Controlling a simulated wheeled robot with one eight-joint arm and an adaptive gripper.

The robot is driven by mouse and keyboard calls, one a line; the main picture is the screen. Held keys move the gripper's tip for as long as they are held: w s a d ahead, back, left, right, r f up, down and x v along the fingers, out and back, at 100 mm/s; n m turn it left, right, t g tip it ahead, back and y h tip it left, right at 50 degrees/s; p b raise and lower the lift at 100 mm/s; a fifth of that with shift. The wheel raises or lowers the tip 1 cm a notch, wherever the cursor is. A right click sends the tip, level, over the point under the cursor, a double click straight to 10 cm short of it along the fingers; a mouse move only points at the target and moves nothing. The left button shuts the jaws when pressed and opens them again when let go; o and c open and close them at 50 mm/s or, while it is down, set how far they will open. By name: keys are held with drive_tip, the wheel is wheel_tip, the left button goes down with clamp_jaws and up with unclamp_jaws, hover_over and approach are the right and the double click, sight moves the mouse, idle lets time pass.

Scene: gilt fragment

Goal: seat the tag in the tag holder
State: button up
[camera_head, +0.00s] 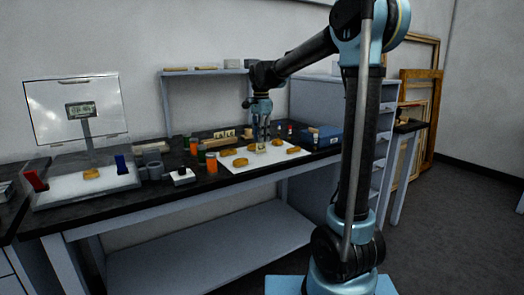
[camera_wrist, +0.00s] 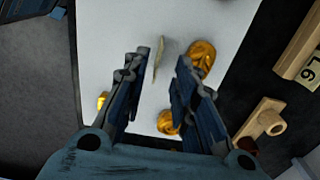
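My gripper (camera_wrist: 161,62) points down over a white sheet, with its two blue-black fingers apart. A small thin pale piece (camera_wrist: 158,58), which looks like the tag seen nearly edge-on, is between the fingertips, nearer the left finger; I see a gap on its right, and contact on its left is unclear. In the head view my gripper (camera_head: 262,137) is just above this pale tag (camera_head: 261,147). A wooden block with a black-numbered white label (camera_wrist: 304,62), possibly the tag holder, is at the right of the wrist view; a wooden block (camera_head: 222,134) also stands behind the sheet in the head view.
Several gold fragments lie around on the white sheet (camera_head: 236,166), one gold piece (camera_wrist: 201,58) close beside the right finger. A wooden piece with a round knob or hole (camera_wrist: 264,124) is at lower right. Orange-and-dark jars (camera_head: 211,161) stand left of the sheet, a blue box (camera_head: 322,138) right.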

sight(261, 153)
drive_tip(key=shift+s+f, duration=0.1)
drive_tip(key=shift+f, duration=1.85)
clamp_jaws()
